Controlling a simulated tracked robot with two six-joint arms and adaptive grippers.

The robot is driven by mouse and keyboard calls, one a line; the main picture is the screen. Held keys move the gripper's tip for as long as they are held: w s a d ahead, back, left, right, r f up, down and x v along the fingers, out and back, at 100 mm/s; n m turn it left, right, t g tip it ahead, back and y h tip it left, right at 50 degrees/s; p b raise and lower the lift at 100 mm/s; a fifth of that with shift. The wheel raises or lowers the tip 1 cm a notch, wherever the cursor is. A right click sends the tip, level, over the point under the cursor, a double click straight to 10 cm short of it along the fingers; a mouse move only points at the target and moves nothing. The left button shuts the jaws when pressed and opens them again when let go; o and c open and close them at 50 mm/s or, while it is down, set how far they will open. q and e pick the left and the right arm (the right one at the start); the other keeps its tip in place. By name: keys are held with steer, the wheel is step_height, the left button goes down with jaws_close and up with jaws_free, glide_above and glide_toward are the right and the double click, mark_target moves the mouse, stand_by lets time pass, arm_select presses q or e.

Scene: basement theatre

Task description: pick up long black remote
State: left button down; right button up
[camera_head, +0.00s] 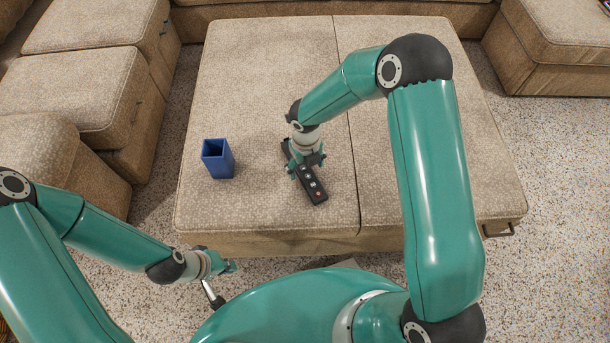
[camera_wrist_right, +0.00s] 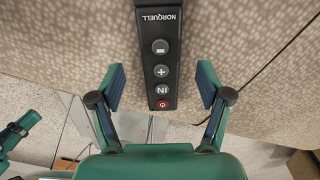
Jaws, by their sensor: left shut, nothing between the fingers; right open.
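My right gripper (camera_head: 306,166) is over the remote, pointing down. In the right wrist view the remote (camera_wrist_right: 160,50) runs between the two open fingers of the right gripper (camera_wrist_right: 160,88), with a gap on each side. It shows several round buttons and the word NORQUELL. My left gripper (camera_head: 228,267) is shut and empty, off the ottoman's front edge at lower left.
A blue square open cup (camera_head: 218,160) stands on the ottoman (camera_head: 260,70) left of the remote. Sofa sections (camera_head: 95,85) stand at left and back. The ottoman around the remote is otherwise clear.

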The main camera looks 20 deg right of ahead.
mark_target(306, 173)
step_height(306, 173, down, 3)
steer(key=shift+f+b, duration=0.1)
steer(key=shift+b, duration=0.3)
steer(key=c, duration=1.4)
step_height(306, 173, up, 20)
steer(key=p, duration=0.6)
